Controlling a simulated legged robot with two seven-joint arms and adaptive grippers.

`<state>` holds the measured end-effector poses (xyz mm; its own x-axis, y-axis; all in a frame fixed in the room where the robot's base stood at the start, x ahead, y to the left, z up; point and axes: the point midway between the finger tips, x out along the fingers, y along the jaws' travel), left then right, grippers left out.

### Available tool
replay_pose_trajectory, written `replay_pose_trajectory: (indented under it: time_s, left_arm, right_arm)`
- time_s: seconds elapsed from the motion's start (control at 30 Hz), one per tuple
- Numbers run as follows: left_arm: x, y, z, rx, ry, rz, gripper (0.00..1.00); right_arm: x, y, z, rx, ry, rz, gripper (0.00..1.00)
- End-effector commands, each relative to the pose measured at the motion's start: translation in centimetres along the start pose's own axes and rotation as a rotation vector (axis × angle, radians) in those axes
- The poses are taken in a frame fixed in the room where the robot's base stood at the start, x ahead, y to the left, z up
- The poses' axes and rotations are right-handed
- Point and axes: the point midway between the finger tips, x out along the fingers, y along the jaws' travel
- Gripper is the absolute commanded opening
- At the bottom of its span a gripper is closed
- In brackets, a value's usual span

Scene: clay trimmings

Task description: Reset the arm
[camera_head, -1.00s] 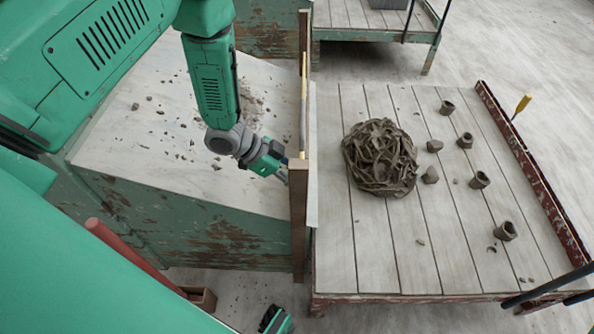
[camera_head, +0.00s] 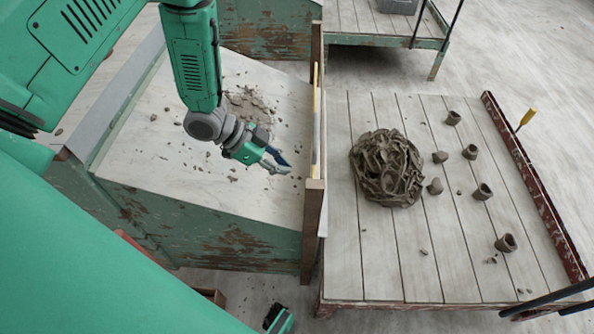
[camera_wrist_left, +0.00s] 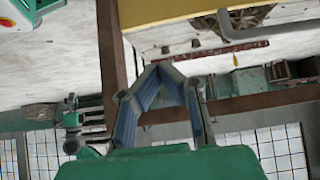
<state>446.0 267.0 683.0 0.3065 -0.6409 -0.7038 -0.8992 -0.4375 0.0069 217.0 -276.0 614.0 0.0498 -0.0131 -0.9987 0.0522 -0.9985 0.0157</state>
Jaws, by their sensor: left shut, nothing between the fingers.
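My left arm comes in from the upper left in the head view. Its gripper (camera_head: 277,166) is over the pale worktop (camera_head: 170,165), left of the upright wooden board (camera_head: 312,200). The fingers are shut and empty. In the left wrist view the two blue-lined fingers (camera_wrist_left: 160,75) meet at their tips with nothing between them. A green shape at the bottom edge of the head view (camera_head: 280,320) may be part of my right arm, but its fingers are not visible.
A slatted platform (camera_head: 350,260) right of the board carries a heap of clay trimmings (camera_head: 387,168) and several small clay pieces, including a ring (camera_head: 506,243). Clay crumbs (camera_head: 250,105) litter the worktop. A red rail (camera_head: 535,185) edges the platform, near a yellow-handled tool (camera_head: 526,117).

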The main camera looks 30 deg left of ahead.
Motion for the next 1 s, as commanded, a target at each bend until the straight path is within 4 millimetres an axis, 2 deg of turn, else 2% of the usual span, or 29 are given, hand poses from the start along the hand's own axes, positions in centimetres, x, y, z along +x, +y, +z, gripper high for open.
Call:
replay_pose_trajectory:
  time_s: [0.1,0.27,0.47,0.57,0.67,0.8,1.0]
  left_arm:
    - [-1.4,0.0,-0.1,0.001,-0.001,-0.001,0.00]
    - [-2.1,-0.1,0.1,0.001,0.003,0.002,0.00]
    - [-1.9,0.1,0.4,-0.021,-0.001,-0.006,0.00]
    - [-1.0,1.2,0.9,-0.105,-0.026,-0.038,0.00]
    - [0.3,3.3,2.2,-0.262,-0.087,-0.102,0.00]
    - [1.1,8.0,5.6,-0.533,-0.239,-0.213,0.00]
    - [-0.9,15.4,10.6,-0.838,-0.495,-0.355,0.00]
  right_arm:
    - [-0.4,0.0,0.0,0.001,0.000,0.001,0.00]
    - [-0.5,0.1,0.0,0.001,0.000,0.001,0.00]
    - [-0.5,0.0,0.0,0.001,0.000,0.000,0.00]
    - [-0.5,0.0,0.0,0.001,0.000,0.000,0.00]
    - [-0.5,0.0,0.0,0.001,0.000,0.000,0.00]
    - [-0.5,0.0,0.0,0.001,0.000,0.000,0.00]
    - [-0.5,0.0,0.0,0.001,0.000,0.000,0.00]
